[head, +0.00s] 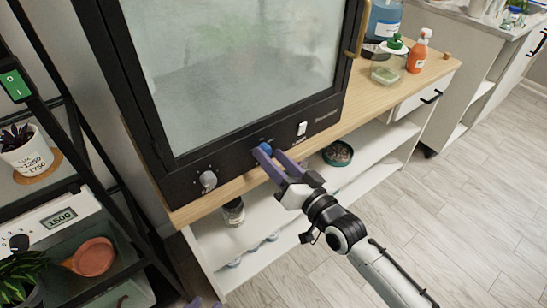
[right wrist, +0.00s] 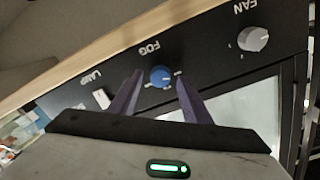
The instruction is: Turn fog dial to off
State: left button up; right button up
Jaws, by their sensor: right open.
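The blue fog dial (head: 265,148) is on the black front panel of the glass-fronted cabinet (head: 150,170). In the right wrist view the fog dial (right wrist: 160,77) sits below the FOG label, with small white marks around it. I cannot tell which way its pointer faces. My right gripper (head: 269,155) is open at the panel. In the right wrist view its purple fingers (right wrist: 159,80) stand on either side of the dial; contact cannot be told. My left gripper (head: 205,303) shows only purple fingertips, apart, at the bottom edge.
A grey fan knob (head: 208,180) and a white lamp switch (head: 302,129) flank the dial. A plant shelf with a white timer box (head: 50,222) is at left. The floor at right is clear.

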jog(key=v, duration=1)
jog(key=shift+s+d, duration=0.1)
jog(key=s+d+f+n+g+h, duration=0.1)
jog(key=s+d+f+g+h, duration=0.2)
jog(key=s+f, duration=0.6)
jog(key=s+d+f+n+g+h, duration=0.1)
jog(key=s+d+f+g+h, duration=0.2)
jog(key=s+d+f, duration=0.4)
jog(key=s+f+h, duration=0.1)
jog(key=s+f, duration=0.2)
jog(key=f, duration=0.2)
jog(key=shift+s+f, duration=0.15)
jog(key=shift+f, duration=0.05)
dwell(0.7)
